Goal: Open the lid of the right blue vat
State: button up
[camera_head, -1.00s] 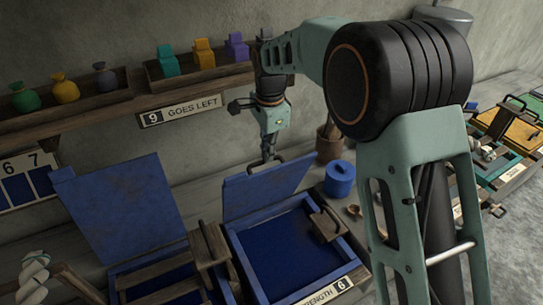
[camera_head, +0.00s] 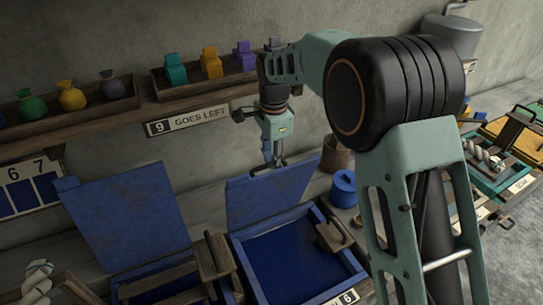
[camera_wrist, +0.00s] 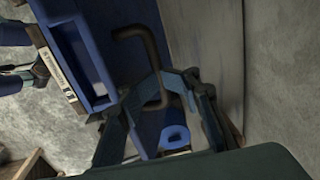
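The right blue vat (camera_head: 236,255) has a wooden block inside its right rim and a label 6 at its front. Its blue lid (camera_head: 265,197) stands raised and steep at the back, leaving the vat's inside in sight. My gripper (camera_head: 275,160) is at the lid's top edge. In the wrist view the dark lid handle (camera_wrist: 131,31) reaches between the fingers of my gripper (camera_wrist: 167,85). The fingertips are close to the handle, but I cannot tell whether they press on it.
Another blue vat with a raised lid (camera_head: 125,220) stands to the left. A small blue lidded pot (camera_head: 343,188) and a brown pot (camera_head: 334,153) stand right of the raised lid. A wooden shelf (camera_head: 90,122) with small bags and blocks runs along the wall behind.

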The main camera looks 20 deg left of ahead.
jog(key=shift+o, duration=0.3)
jog(key=shift+s+f, duration=0.15)
jog(key=shift+f, duration=0.7)
jog(key=shift+d+r, duration=0.1)
jog(key=shift+r, duration=0.1)
jog(key=shift+r, duration=0.3)
notch_tip(320, 180, up, 12)
jog(key=shift+s+d, duration=0.2)
jog(key=shift+d, duration=0.1)
